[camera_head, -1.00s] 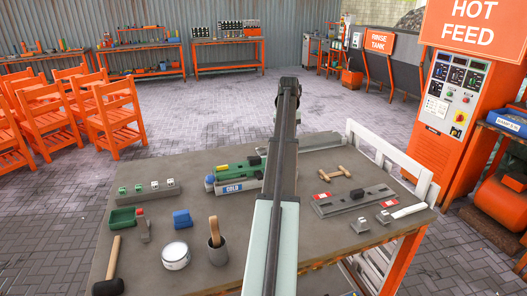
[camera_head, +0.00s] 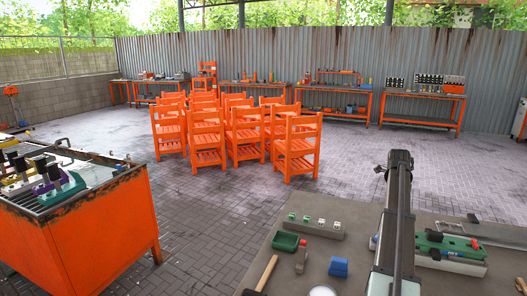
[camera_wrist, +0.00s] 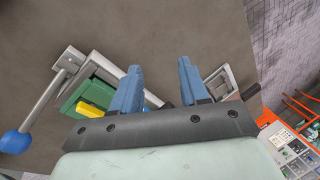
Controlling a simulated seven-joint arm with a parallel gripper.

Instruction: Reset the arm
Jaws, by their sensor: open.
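My arm (camera_head: 396,215) stands upright at the right of the head view, over the grey table (camera_head: 350,270); its gripper cannot be made out there. Below and left of the fingers is a green block with a yellow piece (camera_wrist: 92,106) next to metal bars. A blue ball on a lever (camera_wrist: 15,141) is at the far left.
On the table are a grey strip with several small blocks (camera_head: 315,226), a green tray (camera_head: 285,241), a blue block (camera_head: 338,267) and a green machine (camera_head: 450,246). An orange bench (camera_head: 85,235) with tools stands at left. Orange chairs (camera_head: 245,135) fill the middle floor.

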